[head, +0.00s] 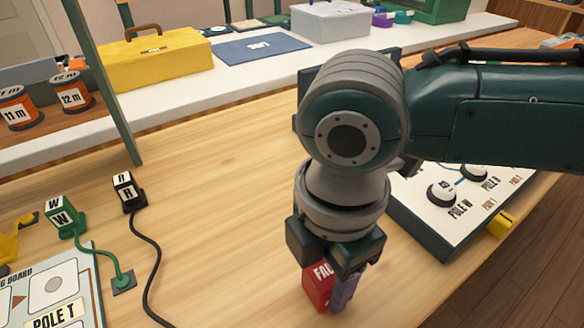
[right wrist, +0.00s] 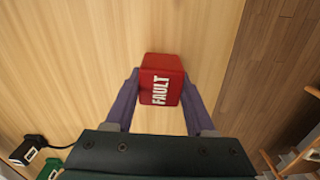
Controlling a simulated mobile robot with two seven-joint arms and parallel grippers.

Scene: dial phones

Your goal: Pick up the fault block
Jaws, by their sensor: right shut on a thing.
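The fault block (head: 318,287) is a red block with white lettering, low in the middle of the head view and partly hidden by my right gripper. It also shows in the right wrist view (right wrist: 160,82), with the word FAULT on its face. My right gripper (head: 338,292) points down over the block. In the right wrist view its purple fingers (right wrist: 159,100) sit on both sides of the block, shut on it. I cannot tell whether the block is touching the table or just above it. My left gripper is not in view.
A panel with POLE W and POLE R knobs (head: 437,213) stands right of my gripper. At the left are a black R block (head: 128,192) and a green W block (head: 62,215) with cables, and a POLE T board (head: 82,285). The table (head: 215,200) between is clear.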

